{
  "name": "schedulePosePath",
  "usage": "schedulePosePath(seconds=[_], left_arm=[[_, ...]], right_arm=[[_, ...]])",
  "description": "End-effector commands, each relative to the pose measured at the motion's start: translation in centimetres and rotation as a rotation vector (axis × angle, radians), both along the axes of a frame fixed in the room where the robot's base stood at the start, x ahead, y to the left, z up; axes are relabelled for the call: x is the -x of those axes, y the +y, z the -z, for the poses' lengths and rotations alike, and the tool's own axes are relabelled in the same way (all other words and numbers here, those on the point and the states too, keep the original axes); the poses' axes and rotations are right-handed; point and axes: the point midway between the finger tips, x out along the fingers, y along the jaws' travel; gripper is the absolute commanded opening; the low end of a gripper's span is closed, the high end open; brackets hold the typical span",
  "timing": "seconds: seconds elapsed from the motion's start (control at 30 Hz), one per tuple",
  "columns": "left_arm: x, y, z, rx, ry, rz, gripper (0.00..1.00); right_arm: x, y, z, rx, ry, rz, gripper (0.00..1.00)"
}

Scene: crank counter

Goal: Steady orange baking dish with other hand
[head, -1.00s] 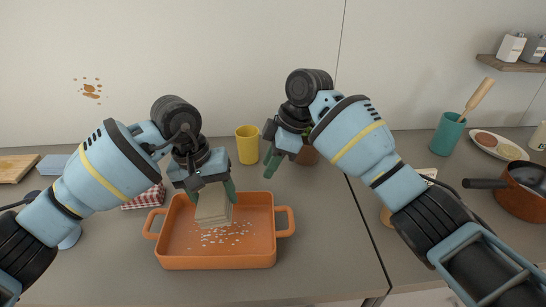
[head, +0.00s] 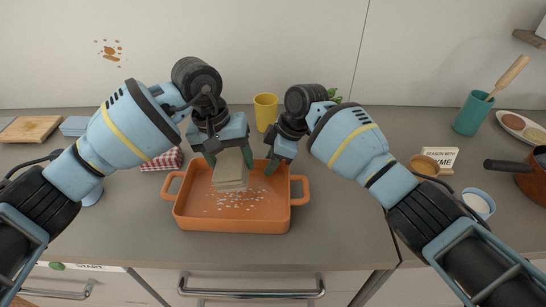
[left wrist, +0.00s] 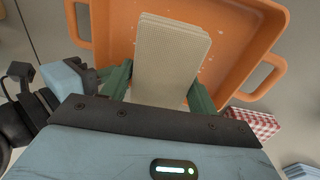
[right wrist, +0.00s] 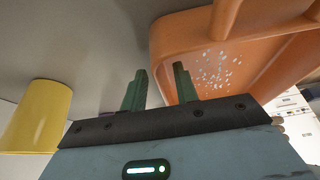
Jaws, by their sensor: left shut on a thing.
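The orange baking dish (head: 235,221) sits on the counter with white flakes inside. It also shows in the left wrist view (left wrist: 262,60) and the right wrist view (right wrist: 200,30). My left gripper (head: 230,160) is shut on a pale ribbed block (head: 230,180), held over the dish; the block fills the space between its fingers in the left wrist view (left wrist: 170,50). My right gripper (head: 273,166) is at the dish's back right rim. In the right wrist view its fingers (right wrist: 160,72) are apart, with the dish edge just beyond them. I cannot tell whether they touch it.
A yellow cup (head: 265,112) stands behind the dish, close to my right gripper. A red checked cloth (head: 165,160) lies by the left handle. The counter front is clear.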

Motion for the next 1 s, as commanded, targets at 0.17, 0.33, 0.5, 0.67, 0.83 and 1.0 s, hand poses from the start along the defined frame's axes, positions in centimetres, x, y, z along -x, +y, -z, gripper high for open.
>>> schedulePosePath(seconds=[0.17, 0.33, 0.5, 0.67, 0.83, 1.0], left_arm=[[0.0, -0.01, -0.02, 0.0, 0.0, 0.0, 0.38], [0.0, -0.01, -0.02, 0.0, 0.0, 0.0, 0.38], [0.0, -0.01, -0.02, 0.0, 0.0, 0.0, 0.38], [0.0, -0.01, -0.02, 0.0, 0.0, 0.0, 0.38], [0.0, -0.01, -0.02, 0.0, 0.0, 0.0, 0.38], [-0.01, 0.0, -0.03, 0.0, 0.0, 0.0, 0.38]], right_arm=[[0.01, 0.01, -0.02, 0.0, 0.0, 0.0, 0.22], [0.02, 0.01, -0.04, 0.0, 0.0, 0.0, 0.0], [0.01, 0.0, -0.04, 0.0, 0.0, 0.0, 0.0], [0.01, 0.0, -0.05, 0.0, 0.0, 0.0, 0.0], [0.01, 0.0, -0.06, 0.0, 0.0, 0.0, 0.0], [0.0, -0.01, -0.07, 0.0, 0.0, 0.0, 0.0]])
